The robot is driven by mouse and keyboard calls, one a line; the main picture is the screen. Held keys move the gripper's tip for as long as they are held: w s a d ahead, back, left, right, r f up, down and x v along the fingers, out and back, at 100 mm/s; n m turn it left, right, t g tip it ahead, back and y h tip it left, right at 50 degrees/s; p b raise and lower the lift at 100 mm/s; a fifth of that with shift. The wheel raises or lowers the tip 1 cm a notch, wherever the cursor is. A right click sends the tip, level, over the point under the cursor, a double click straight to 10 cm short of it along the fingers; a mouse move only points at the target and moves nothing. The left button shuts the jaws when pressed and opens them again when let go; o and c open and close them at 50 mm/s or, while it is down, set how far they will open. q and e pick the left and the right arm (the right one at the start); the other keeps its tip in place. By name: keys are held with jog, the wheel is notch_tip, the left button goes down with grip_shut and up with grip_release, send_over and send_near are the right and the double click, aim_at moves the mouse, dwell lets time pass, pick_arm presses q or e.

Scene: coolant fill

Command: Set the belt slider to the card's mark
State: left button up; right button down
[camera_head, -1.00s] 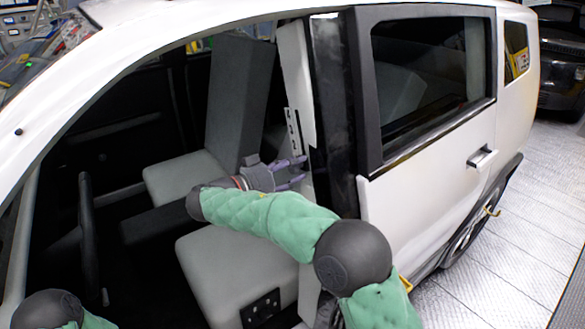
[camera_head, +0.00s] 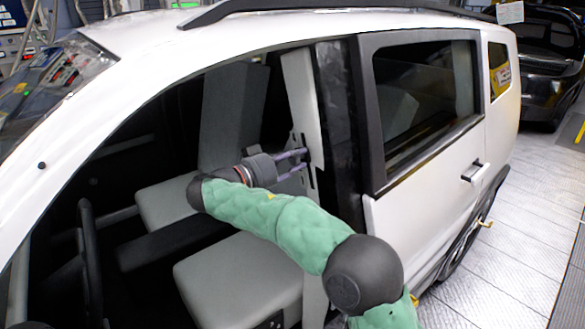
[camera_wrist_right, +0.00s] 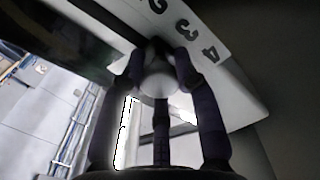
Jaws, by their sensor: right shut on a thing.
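My right gripper (camera_head: 305,160) reaches through the open front doorway of the white car to the inner side of the door pillar. In the right wrist view, my right gripper (camera_wrist_right: 160,58) is shut on a pale rounded knob (camera_wrist_right: 160,80), the belt slider. A light scale plate (camera_wrist_right: 205,62) beside it carries dark numerals, with 2, 3 and 4 readable. The fingers hide the slider's exact place against the scale. In the head view, a narrow slotted plate (camera_head: 308,178) shows behind the fingers. My left gripper is out of view. I cannot make out a mark on any card.
The pillar (camera_head: 340,120) and rear door (camera_head: 425,215) stand right of the gripper. Grey seats (camera_head: 240,280) fill the cabin below and left. A small white sheet (camera_head: 510,12) shows at the top right, its text too small to read.

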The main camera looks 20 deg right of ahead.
jog(key=c, duration=0.9)
grip_release()
jog(key=v, duration=1.2)
